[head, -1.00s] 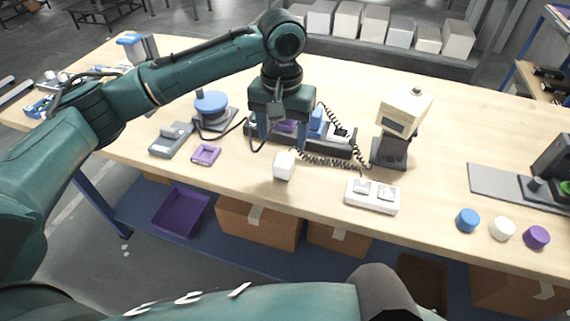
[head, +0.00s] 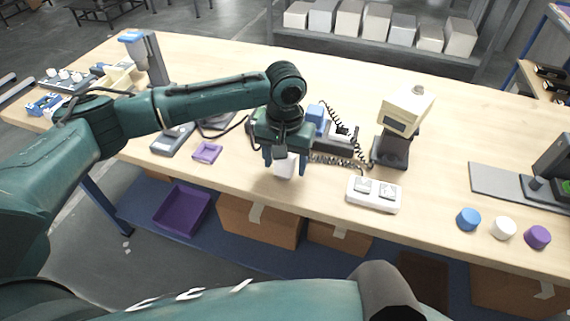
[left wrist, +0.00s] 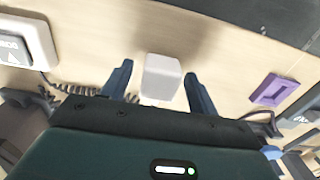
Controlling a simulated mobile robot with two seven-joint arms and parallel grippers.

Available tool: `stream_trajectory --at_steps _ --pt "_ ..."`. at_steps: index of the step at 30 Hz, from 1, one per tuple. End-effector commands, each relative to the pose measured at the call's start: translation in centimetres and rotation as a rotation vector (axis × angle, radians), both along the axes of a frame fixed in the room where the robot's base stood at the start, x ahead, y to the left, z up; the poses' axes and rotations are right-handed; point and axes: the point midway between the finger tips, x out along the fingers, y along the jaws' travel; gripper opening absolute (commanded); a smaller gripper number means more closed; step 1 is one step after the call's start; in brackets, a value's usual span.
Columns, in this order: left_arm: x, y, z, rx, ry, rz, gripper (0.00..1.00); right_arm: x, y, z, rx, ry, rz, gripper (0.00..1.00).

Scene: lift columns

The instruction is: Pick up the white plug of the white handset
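The white plug (head: 286,168) is a small rounded white block near the front of the wooden table. It also shows in the left wrist view (left wrist: 161,78). My left gripper (head: 285,165) is above it, fingers pointing down, one on each side of the plug. In the left wrist view the gripper (left wrist: 159,74) is open, with gaps between the plug and both fingers. My left arm hides part of the cradle. My right gripper is not in view.
A white socket block (head: 374,195) stands to the right of the plug, and a beige-headed device (head: 405,112) behind that. A small purple frame (head: 207,152) lies to the left. Blue, white and purple knobs (head: 503,228) are at the right. The table's front edge is close.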

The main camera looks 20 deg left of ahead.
Motion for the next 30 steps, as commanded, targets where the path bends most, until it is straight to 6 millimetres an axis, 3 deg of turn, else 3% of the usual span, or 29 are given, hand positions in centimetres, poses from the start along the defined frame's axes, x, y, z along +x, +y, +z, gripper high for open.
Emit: stream_trajectory --at_steps 15,23,30 --pt "0.0 0.0 0.1 0.0 0.0 0.0 0.17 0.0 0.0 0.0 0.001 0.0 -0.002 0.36" --pt "0.0 0.0 0.3 -0.001 -0.002 0.0 0.16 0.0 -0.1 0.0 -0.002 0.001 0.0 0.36" --pt "0.1 0.0 4.1 -0.002 -0.004 0.001 0.16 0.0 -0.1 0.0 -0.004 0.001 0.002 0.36"
